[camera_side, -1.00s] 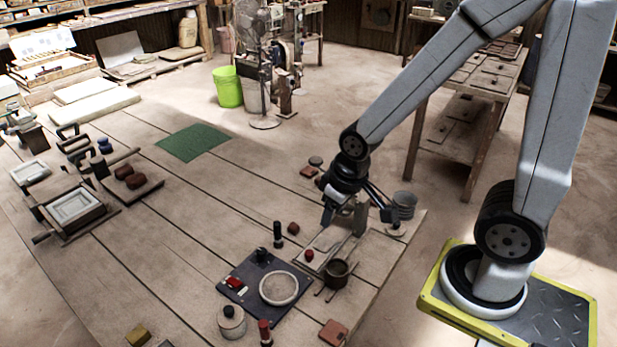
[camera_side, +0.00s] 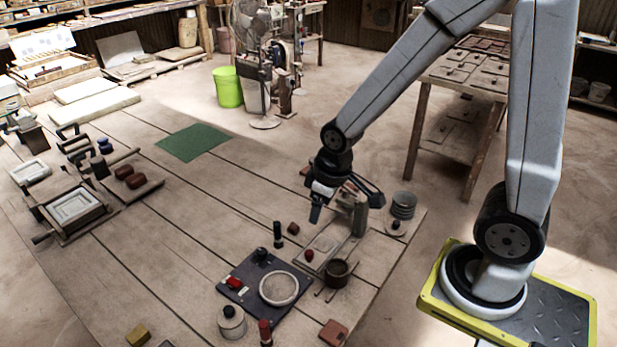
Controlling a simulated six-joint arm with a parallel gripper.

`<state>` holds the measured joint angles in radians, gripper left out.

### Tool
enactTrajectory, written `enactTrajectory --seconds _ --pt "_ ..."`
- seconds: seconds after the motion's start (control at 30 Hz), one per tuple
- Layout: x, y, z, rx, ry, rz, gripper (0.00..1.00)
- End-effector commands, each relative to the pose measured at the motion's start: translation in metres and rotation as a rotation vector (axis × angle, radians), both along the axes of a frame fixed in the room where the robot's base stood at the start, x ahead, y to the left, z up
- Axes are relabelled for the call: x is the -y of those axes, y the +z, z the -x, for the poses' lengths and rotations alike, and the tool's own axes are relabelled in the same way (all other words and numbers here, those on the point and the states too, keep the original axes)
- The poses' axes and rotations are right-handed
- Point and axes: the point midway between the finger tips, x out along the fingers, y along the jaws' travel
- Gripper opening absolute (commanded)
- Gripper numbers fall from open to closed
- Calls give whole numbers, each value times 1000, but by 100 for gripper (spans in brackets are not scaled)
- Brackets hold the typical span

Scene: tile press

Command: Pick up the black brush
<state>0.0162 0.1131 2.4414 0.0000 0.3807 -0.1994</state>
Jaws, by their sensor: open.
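A slim black upright item (camera_side: 278,233), which looks like the black brush, stands on the wooden table just behind the dark board. Its bristles are too small to make out. My gripper (camera_side: 346,207) is open and empty, above the table to the right of the black item and higher than it. Its fingers are spread apart and touch nothing that I can see.
The dark board (camera_side: 240,303) carries a round pale dish (camera_side: 279,288), a red block and a black knob. A brown pot (camera_side: 338,273) and a small stand (camera_side: 359,215) are near my gripper. A green mat (camera_side: 194,142) lies farther back; bare planks surround it.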

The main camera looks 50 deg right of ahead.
Motion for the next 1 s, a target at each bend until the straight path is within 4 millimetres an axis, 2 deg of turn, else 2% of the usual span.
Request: enactTrajectory --seconds 0.27,0.47,0.8,1.0 --pt "13 -21 -58 -53 326 63 75" --pt "25 -45 -97 -89 575 99 75" --pt "47 -98 -151 -141 1005 136 75" --pt "60 -134 -174 -162 1245 144 75"
